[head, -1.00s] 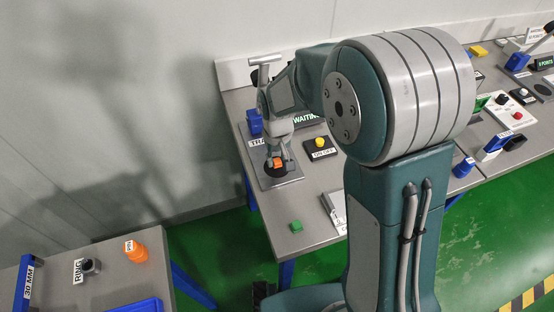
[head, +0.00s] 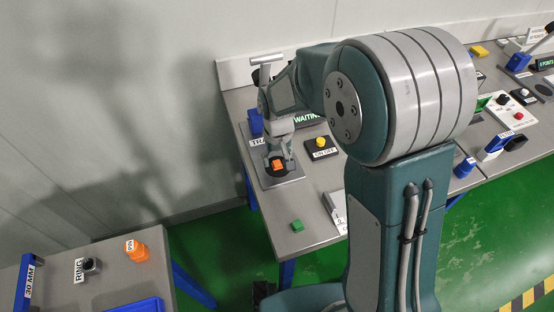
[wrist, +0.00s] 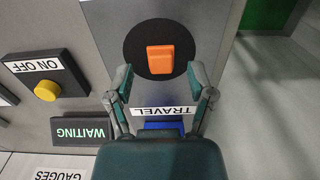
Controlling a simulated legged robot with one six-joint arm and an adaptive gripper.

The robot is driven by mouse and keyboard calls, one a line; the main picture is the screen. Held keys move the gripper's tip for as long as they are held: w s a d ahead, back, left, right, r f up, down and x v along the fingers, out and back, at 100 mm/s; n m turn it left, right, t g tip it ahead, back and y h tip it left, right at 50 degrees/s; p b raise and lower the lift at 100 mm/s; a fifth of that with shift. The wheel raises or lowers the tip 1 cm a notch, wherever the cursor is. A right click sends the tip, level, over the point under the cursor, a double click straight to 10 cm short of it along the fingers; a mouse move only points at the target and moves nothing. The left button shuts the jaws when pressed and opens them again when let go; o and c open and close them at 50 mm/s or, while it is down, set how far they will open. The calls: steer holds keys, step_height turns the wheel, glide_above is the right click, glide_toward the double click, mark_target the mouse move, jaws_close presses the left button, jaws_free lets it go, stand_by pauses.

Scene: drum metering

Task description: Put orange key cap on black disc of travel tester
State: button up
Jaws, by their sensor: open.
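The orange key cap (wrist: 160,59) sits on the black disc (wrist: 135,46) of the travel tester, a little right of the disc's middle in the wrist view. The key cap also shows on the disc in the head view (head: 278,164). My gripper (wrist: 162,80) is open, with its fingers apart on either side of the key cap's near end. No contact between fingers and cap is visible. The tester's grey plate (head: 283,182) and TRAVEL label (wrist: 164,112) show beside the disc.
A box with a yellow ON/OFF button (head: 320,142) and a green WAITING display (wrist: 80,131) stand beside the tester. A green key cap (head: 297,226) lies near the table's front edge. The bench between them has bare room.

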mark_target(278, 162)
step_height(278, 162, up, 11)
stand_by(0.3)
steer(key=s+d+r+m+t, duration=0.1)
steer(key=s+d+r+t, duration=0.1)
steer(key=s, duration=0.4)
steer(key=s+d+r+m+t, duration=0.1)
steer(key=s+d+r, duration=0.3)
steer(key=s+d, duration=0.2)
steer(key=s+d+r+m+t, duration=0.1)
steer(key=s+d+r+t, duration=0.1)
steer(key=s+d, duration=0.2)
steer(key=s, duration=0.3)
steer(key=shift+s+d+r+t, duration=0.15)
steer(key=shift+d+r+t, duration=0.15)
steer(key=shift+d+r, duration=0.1)
